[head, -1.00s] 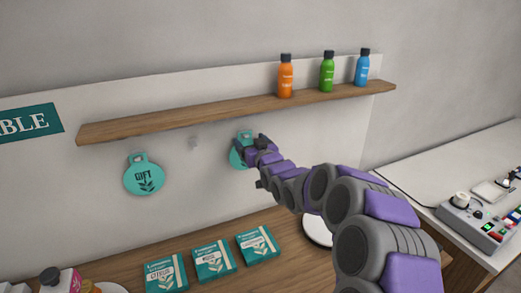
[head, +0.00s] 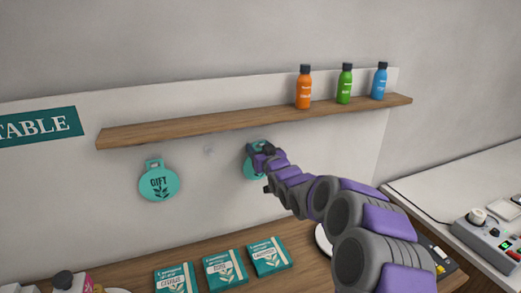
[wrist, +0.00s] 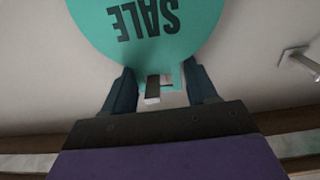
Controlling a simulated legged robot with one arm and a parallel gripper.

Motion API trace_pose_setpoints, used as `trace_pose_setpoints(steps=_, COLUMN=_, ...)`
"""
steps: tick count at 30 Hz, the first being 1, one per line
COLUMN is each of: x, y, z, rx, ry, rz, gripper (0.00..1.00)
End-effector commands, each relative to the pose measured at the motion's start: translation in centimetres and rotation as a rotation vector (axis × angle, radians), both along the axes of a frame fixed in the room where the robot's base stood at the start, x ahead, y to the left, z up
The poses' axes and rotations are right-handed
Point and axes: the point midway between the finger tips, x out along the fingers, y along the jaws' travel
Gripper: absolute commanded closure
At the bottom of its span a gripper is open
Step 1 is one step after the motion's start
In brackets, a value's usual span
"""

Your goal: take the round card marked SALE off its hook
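The round teal SALE card (wrist: 150,25) hangs against the white back panel and shows upside down in the wrist view. Its small tab with a slot (wrist: 163,84) lies between my two fingers, and a pale hook end shows in the slot. In the head view the card (head: 250,171) is partly hidden behind my gripper (head: 259,149). My gripper also shows in the wrist view (wrist: 160,72). Its fingers are apart, one on each side of the tab, with small gaps seeming to remain.
A teal GIFT card (head: 159,184) hangs to the left, with a bare hook (head: 209,150) between the cards. A wooden shelf (head: 240,119) with three bottles runs just above. Teal boxes (head: 226,268) stand on the counter below.

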Motion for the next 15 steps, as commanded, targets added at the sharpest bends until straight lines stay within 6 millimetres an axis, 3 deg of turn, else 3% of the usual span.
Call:
trace_pose_setpoints(steps=9, x=-0.06, y=-0.18, z=0.00, rx=0.001, ry=0.000, rz=0.002, gripper=0.76)
trace_pose_setpoints(steps=15, x=-0.03, y=0.14, z=0.13, rx=-0.002, ry=0.000, rz=0.002, gripper=0.77)
